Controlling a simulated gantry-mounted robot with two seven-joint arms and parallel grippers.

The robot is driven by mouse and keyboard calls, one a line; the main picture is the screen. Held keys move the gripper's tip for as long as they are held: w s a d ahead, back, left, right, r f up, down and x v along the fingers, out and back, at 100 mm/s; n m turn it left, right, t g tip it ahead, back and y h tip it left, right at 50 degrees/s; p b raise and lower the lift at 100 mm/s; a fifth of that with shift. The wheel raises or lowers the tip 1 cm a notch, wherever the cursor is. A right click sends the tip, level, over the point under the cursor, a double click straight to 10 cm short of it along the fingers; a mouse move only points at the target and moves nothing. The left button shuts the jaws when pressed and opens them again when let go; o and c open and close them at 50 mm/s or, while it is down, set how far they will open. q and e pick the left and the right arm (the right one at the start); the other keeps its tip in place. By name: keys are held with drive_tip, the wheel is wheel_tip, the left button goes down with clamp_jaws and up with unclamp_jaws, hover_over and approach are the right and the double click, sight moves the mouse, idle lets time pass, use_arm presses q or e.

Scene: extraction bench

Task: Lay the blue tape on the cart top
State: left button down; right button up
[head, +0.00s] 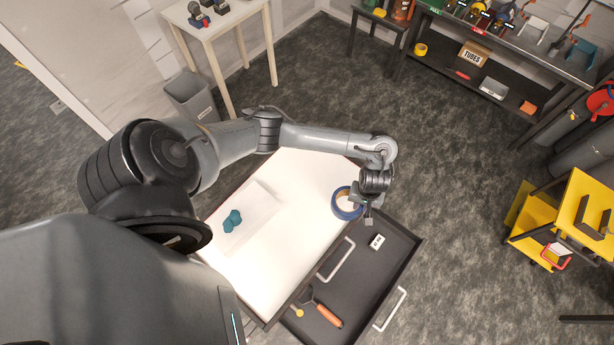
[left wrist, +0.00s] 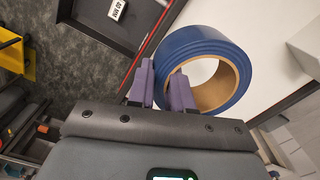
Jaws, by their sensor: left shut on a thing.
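The blue tape (head: 340,209) is a thick blue roll with a tan core. It shows large in the left wrist view (left wrist: 238,62). My left gripper (head: 363,208) is shut on the wall of the roll, with one finger outside the ring and one inside its hole, as the left wrist view shows (left wrist: 166,92). The roll is at the right edge of the white cart top (head: 305,190); I cannot tell whether it touches the surface. My right gripper is not in view.
A teal lump (head: 232,221) lies on a pale sheet on the cart top's left part. An open dark drawer (head: 350,285) holds an orange-handled tool (head: 328,315) and a small white labelled box (head: 377,242). The cart top's middle is clear. A yellow cart (head: 585,205) stands far right.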

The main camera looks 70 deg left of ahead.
use_arm(q)
drive_tip(key=a+f+b, duration=0.1)
drive_tip(key=a, duration=0.1)
drive_tip(key=s+a+f+b, duration=0.1)
drive_tip(key=a+f, duration=0.1)
drive_tip(key=a+f+b, duration=0.1)
drive_tip(key=a+b, duration=0.1)
drive_tip(key=shift+s+a+f, duration=0.1)
drive_tip(key=shift+s+f, duration=0.05)
drive_tip(key=shift+f, duration=0.05)
drive_tip(key=a, duration=0.1)
drive_tip(key=a+f, duration=0.1)
drive_tip(key=a, duration=0.1)
drive_tip(key=s+a+f+b, duration=0.1)
drive_tip(key=a, duration=0.1)
drive_tip(key=shift+a+f, duration=0.15)
drive_tip(key=shift+f, duration=0.05)
drive_tip(key=shift+w+f+b, duration=0.1)
drive_tip(key=shift+f+b, duration=0.4)
drive_tip(key=shift+f, duration=1.55)
drive_tip(key=c, duration=1)
unclamp_jaws()
drive_tip(key=shift+c, duration=0.2)
